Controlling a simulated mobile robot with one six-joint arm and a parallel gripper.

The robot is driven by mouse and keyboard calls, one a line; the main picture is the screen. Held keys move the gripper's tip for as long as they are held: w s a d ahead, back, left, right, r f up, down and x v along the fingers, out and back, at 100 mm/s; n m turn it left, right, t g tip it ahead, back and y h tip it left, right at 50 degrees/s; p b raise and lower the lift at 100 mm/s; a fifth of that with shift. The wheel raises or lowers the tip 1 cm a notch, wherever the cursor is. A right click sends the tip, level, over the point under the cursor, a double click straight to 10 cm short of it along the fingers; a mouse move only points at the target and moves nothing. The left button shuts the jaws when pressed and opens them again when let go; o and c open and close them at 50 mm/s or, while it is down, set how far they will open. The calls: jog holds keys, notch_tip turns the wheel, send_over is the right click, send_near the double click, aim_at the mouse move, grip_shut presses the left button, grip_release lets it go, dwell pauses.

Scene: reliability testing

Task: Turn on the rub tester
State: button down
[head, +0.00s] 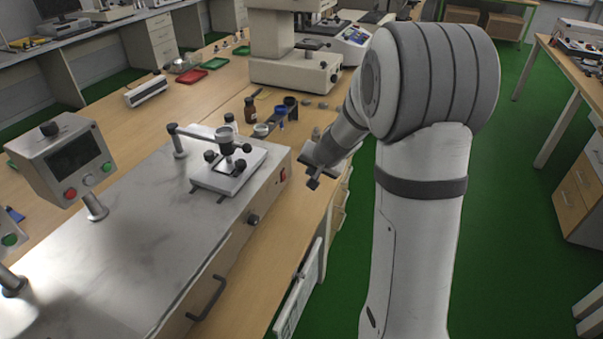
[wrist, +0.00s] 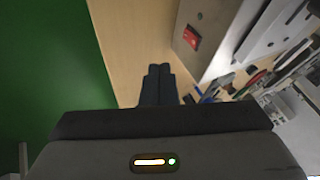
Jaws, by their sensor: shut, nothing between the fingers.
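The rub tester (head: 140,230) is a long grey-topped machine on the wooden bench, with a clamped plate and arm (head: 228,165) at its far end. A red switch (head: 284,174) sits on its side panel near the far corner. The switch also shows in the wrist view (wrist: 191,37), up and to the right of my fingers. My gripper (head: 313,184) is to the right of the switch in the head view, apart from it. In the wrist view its two dark fingers (wrist: 159,70) are together with nothing between them. Which way the switch is set is too small to tell.
A control box (head: 74,165) with red and green buttons stands on a post at the left. Bottles (head: 249,110) and small cups stand behind the tester. A black knob (head: 253,220) and a handle (head: 207,298) stick out from its side. Green floor lies open to the right.

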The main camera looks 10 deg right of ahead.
aim_at(284, 175)
jog(key=b+x, duration=0.1)
jog(key=x, duration=0.8)
jog(key=shift+f+b, duration=0.1)
jog(key=shift+b, duration=0.25)
jog(key=shift+w+a+p, duration=0.75)
jog(key=shift+a+p, duration=0.05)
jog(key=shift+a, duration=0.25)
jog(key=shift+w+a+f, duration=0.15)
jog(key=shift+w+a, duration=0.3)
jog(key=shift+a, duration=0.15)
jog(key=shift+a+f+b, duration=0.3)
jog(key=shift+b, duration=0.45)
jog(key=shift+d+r+p, duration=0.3)
jog(key=shift+p, duration=0.15)
jog(key=shift+r, duration=0.1)
jog(key=shift+r+p, duration=0.6)
jog(key=shift+r, duration=0.1)
